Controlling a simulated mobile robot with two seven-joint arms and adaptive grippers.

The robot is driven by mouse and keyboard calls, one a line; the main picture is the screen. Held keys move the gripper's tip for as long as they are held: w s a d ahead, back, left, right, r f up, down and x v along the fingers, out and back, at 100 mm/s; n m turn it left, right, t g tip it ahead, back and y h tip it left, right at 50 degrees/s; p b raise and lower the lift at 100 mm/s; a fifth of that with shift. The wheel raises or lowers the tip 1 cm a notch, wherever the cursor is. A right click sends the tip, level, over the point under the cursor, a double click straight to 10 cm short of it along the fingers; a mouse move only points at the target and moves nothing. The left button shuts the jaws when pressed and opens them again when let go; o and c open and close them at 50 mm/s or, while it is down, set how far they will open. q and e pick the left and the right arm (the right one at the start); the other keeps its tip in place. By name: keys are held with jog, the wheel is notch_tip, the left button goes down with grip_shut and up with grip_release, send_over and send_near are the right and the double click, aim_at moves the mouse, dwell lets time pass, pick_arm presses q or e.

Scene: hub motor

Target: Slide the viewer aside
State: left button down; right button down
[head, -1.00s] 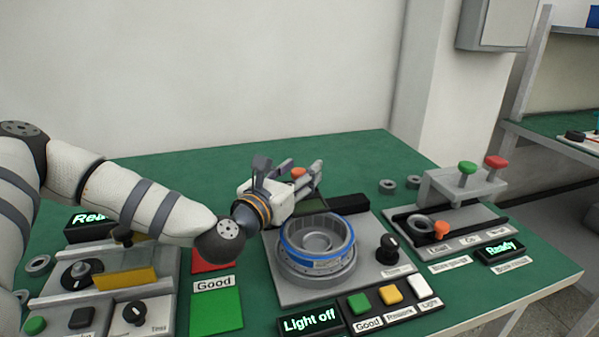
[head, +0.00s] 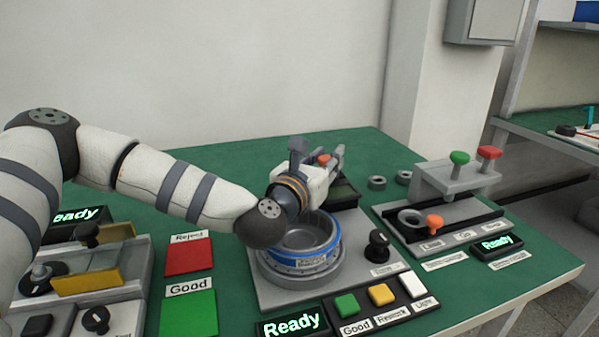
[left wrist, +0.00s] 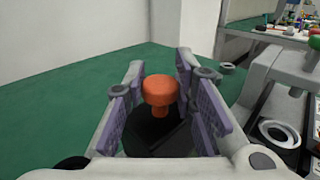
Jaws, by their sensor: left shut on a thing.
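The viewer (head: 345,192) is a dark sliding piece at the back right of the grey station, partly hidden by my left gripper. Its orange knob (head: 322,159) stands up between the fingers, and the knob also shows in the left wrist view (left wrist: 160,90). The hub motor (head: 300,243), a round grey part with a blue band, sits on the station in front of the viewer, partly covered by my left wrist. My right gripper is not in view.
A display reading Ready (head: 291,323) and green, yellow and white buttons (head: 380,295) stand in front. A bore gauge fixture (head: 455,180) is at right. Red (head: 190,257) and green (head: 188,313) pads lie at left. The table (head: 235,157) is clear behind.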

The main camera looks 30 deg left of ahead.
pick_arm(q)
jog(key=shift+w+d+f, duration=0.2)
jog(key=shift+w+d, duration=0.5)
jog(key=shift+w, duration=0.2)
jog(key=shift+r, duration=0.25)
jog(key=c, duration=1.4)
grip_release()
jog(key=shift+d, duration=0.1)
jog(key=shift+o, duration=0.3)
jog(key=shift+w+d+f, duration=0.1)
jog(key=shift+w, duration=0.05)
jog(key=s, duration=1.2)
jog(key=shift+d, duration=0.4)
